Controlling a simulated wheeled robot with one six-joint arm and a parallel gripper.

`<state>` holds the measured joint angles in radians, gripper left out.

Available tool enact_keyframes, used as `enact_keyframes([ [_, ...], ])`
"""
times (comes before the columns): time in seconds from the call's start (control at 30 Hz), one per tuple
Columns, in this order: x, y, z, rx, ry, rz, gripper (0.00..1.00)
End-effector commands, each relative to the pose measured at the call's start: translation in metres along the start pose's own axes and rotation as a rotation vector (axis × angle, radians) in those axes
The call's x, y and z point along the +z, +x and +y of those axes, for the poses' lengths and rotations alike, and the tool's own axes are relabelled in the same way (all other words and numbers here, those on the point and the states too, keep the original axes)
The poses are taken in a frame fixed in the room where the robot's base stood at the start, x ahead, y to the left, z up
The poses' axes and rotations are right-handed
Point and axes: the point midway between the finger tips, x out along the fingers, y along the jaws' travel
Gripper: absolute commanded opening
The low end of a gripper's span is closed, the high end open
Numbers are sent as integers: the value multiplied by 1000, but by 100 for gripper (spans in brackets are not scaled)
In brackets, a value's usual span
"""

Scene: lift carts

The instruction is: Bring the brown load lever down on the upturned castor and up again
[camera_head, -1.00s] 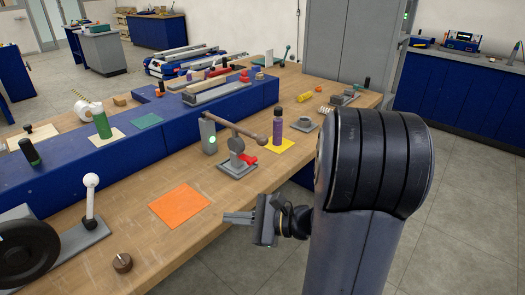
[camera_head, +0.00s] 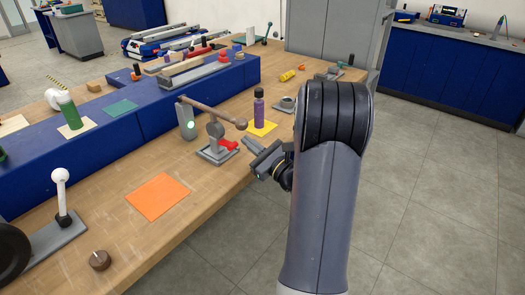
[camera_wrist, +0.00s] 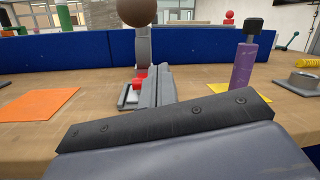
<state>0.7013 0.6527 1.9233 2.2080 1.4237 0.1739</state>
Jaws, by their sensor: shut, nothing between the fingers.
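The brown load lever (camera_head: 208,112) slopes down from a grey post (camera_head: 186,120) with a green light to a brown ball at its free end. The ball also shows large at the top of the wrist view (camera_wrist: 137,11). The upturned castor (camera_head: 215,130) stands under the lever on a grey base, with a red pedal (camera_head: 229,144) at its side. Whether lever and wheel touch is unclear. My gripper (camera_head: 247,141) is shut and empty, just right of the castor and lower than the ball. Its fingers (camera_wrist: 156,72) point toward the castor, hiding part of its stand.
A purple bottle (camera_head: 259,108) stands on a yellow mat right of the lever's ball. An orange mat (camera_head: 157,197) lies on open bench at the front left. A blue raised ledge (camera_head: 110,148) runs behind. A white-knobbed lever (camera_head: 60,190) stands at the left.

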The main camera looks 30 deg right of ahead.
Motion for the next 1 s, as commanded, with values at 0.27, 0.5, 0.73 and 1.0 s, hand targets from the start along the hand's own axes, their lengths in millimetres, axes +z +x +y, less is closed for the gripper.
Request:
enact_keyframes([
  [0.27,27,13,-1,-1,-1,0,0],
  [0.5,38,8,0,0,0,0,0],
  [0.73,38,8,0,0,0,1,0],
  [1.0,44,8,-2,4,-2,13,0],
])
